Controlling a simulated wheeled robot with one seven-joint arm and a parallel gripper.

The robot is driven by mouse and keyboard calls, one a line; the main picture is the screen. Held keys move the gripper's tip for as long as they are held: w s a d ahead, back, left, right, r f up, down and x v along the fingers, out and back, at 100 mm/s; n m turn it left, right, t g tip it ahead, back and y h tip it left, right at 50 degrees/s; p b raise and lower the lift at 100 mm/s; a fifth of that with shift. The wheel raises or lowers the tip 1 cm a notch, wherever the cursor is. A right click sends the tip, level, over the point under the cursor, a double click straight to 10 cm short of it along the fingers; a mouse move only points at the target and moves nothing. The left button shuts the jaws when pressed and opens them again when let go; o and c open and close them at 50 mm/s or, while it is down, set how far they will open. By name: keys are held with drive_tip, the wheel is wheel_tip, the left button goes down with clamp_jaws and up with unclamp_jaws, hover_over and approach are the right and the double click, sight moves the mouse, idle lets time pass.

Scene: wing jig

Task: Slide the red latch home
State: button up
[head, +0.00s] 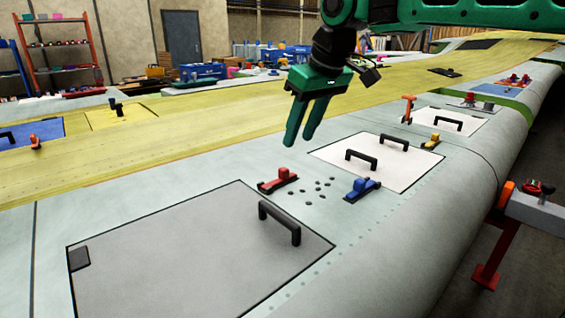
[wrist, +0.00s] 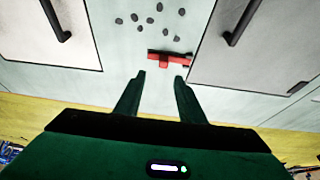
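The red latch (head: 279,181) lies on the pale wing skin beside the near grey panel, with a raised knob on its bar. In the wrist view the red latch (wrist: 170,58) lies just beyond the fingertips, nearer the right one. My gripper (head: 299,144) hangs above the wing, pointing down, up and behind the latch in the head view. Its two fingers (wrist: 161,76) are apart with nothing between them. They do not appear to touch the latch.
A blue latch (head: 362,188) and several dark holes (head: 318,190) lie right of the red latch. The grey panel (head: 170,260) has a raised black handle (head: 280,222). A white panel (head: 375,175) with two handles lies behind. A yellow latch (head: 431,142) sits farther off.

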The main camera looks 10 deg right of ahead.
sight(284, 168)
drive_tip(key=x, duration=1)
drive_tip(key=shift+s+a, duration=0.15)
drive_tip(key=shift+a, duration=0.15)
clamp_jaws()
